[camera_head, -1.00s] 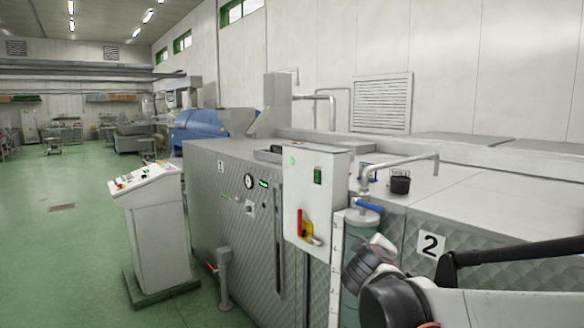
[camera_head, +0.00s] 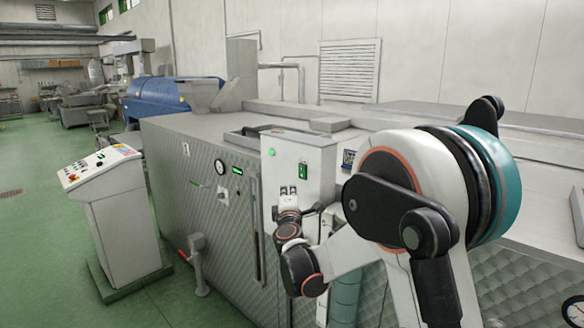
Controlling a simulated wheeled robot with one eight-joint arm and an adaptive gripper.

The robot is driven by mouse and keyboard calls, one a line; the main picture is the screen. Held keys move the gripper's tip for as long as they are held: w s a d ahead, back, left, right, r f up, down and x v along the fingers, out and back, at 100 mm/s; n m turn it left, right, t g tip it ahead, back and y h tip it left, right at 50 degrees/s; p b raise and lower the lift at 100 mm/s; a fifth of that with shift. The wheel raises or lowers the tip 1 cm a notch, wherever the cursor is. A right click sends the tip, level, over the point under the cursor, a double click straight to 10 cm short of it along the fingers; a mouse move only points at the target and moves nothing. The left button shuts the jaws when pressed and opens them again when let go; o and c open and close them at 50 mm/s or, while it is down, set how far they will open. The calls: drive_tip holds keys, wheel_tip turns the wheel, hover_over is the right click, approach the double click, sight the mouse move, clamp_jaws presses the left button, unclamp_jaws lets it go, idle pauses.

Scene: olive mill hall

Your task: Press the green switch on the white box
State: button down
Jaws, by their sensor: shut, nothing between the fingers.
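The white box (camera_head: 318,158) is mounted on the front of the quilted metal machine. The green switch (camera_head: 303,170) is a small green rectangle on the box's front, at the upper right. A round green lamp (camera_head: 272,152) glows at the box's upper left. My gripper (camera_head: 288,190) is in front of the box, just below and left of the switch in the picture. It looks shut and empty. I cannot tell how far it is from the box's face. My gripper and arm hide much of the box's lower front.
A white control console (camera_head: 115,205) stands on the green floor at left. The metal machine (camera_head: 205,215) fills the middle, with a gauge (camera_head: 220,166) left of the box. A pipe post (camera_head: 197,262) stands at its base.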

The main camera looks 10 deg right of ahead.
drive_tip(key=shift+w+a, duration=0.1)
idle(0.3)
approach(302, 172)
drive_tip(key=w+a+r, duration=0.1)
drive_tip(key=w+a, duration=0.3)
drive_tip(key=a, duration=0.1)
drive_tip(key=shift+w+d+r, duration=0.2)
drive_tip(key=shift+w+d, duration=0.55)
drive_tip(key=shift+d, duration=0.15)
drive_tip(key=shift+w+d+r, duration=0.15)
drive_tip(key=shift+w+d, duration=0.6)
drive_tip(key=shift+d, duration=0.15)
drive_tip(key=shift+d, duration=0.1)
